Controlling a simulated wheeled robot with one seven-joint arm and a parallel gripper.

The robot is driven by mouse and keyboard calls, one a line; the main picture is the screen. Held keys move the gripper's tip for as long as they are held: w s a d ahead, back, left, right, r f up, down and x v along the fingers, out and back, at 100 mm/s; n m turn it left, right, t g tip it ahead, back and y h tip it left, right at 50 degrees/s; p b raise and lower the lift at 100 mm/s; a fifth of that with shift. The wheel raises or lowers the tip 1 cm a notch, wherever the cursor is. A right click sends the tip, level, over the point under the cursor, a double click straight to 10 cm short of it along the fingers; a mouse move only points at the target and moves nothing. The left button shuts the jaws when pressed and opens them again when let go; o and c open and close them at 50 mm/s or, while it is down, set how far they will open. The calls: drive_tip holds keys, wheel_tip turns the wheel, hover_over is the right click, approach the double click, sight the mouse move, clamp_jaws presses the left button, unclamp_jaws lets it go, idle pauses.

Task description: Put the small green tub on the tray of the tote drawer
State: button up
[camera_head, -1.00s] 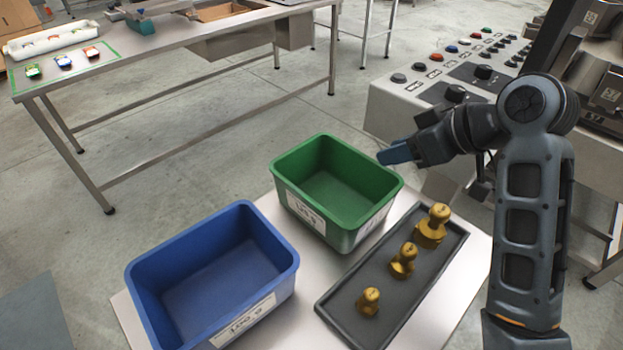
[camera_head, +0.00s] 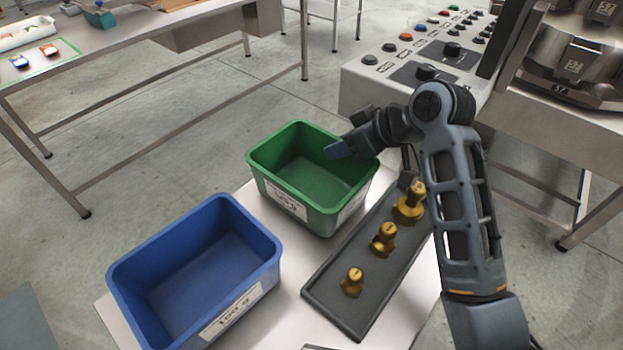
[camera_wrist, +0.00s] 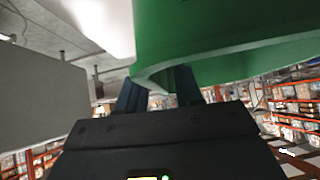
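A green tub (camera_head: 270,172) with a white label stands on a pale tabletop in the head view, behind the weight tray and right of a blue tub. It appears empty. My gripper (camera_head: 338,150) is at its back right rim, fingers pointing left over the opening. In the wrist view the green tub (camera_wrist: 215,35) fills the top, close to the fingertips. I cannot make out a tote drawer with a tray.
A blue tub (camera_head: 125,275) labelled 100 g stands at front left. A dark tray (camera_head: 330,295) with three brass weights (camera_head: 384,240) lies near my arm. A button console (camera_head: 375,85) and steel weighers (camera_head: 575,70) are at back right. A steel bench (camera_head: 150,35) stands at back left.

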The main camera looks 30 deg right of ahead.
clamp_jaws()
idle(1.3)
